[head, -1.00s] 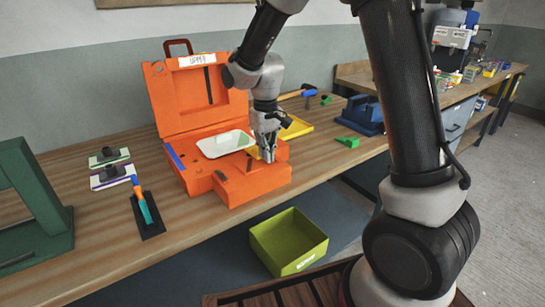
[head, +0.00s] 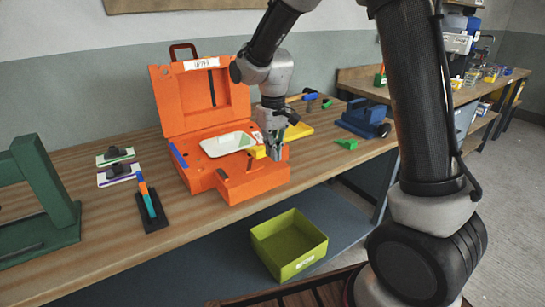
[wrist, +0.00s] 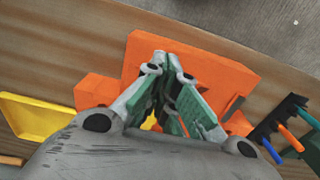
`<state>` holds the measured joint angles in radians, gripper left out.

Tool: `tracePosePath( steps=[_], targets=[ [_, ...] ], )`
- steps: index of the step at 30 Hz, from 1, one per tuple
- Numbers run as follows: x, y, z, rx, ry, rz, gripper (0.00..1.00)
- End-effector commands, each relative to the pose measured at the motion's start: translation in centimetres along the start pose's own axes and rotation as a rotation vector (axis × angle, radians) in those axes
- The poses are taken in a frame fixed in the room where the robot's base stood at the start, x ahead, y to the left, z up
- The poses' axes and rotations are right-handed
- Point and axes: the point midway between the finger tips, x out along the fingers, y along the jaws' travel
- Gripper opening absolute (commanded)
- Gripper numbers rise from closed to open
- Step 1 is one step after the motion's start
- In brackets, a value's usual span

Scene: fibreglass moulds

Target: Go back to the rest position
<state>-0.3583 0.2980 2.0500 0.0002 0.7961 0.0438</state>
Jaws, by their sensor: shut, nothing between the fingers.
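My gripper (head: 275,150) is above the right part of the orange case (head: 238,187) in the head view. Its fingers are closed with nothing visible between them. In the wrist view my gripper (wrist: 165,75) points down with its fingertips together, over the orange case (wrist: 200,50). The case stands open on the wooden workbench (head: 110,235), its lid upright at the back. A white tray (head: 225,144) lies in the case, and a yellow piece shows beside my gripper, partly hidden by it.
A blue vise (head: 362,120) and a green block (head: 346,144) are to the right on the bench. A lime bin (head: 288,245) sits below the bench edge.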

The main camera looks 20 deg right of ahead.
Motion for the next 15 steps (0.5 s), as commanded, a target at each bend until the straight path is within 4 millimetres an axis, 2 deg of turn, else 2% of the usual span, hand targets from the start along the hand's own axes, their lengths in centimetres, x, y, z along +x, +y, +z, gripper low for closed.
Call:
tracePosePath(
  steps=[9, 15],
  targets=[
    [-5.1, 0.0, 0.0, 0.0, 0.004, 0.0, 0.0],
    [-7.2, 0.0, 0.0, -0.004, 0.002, 0.0, 0.0]
  ],
)
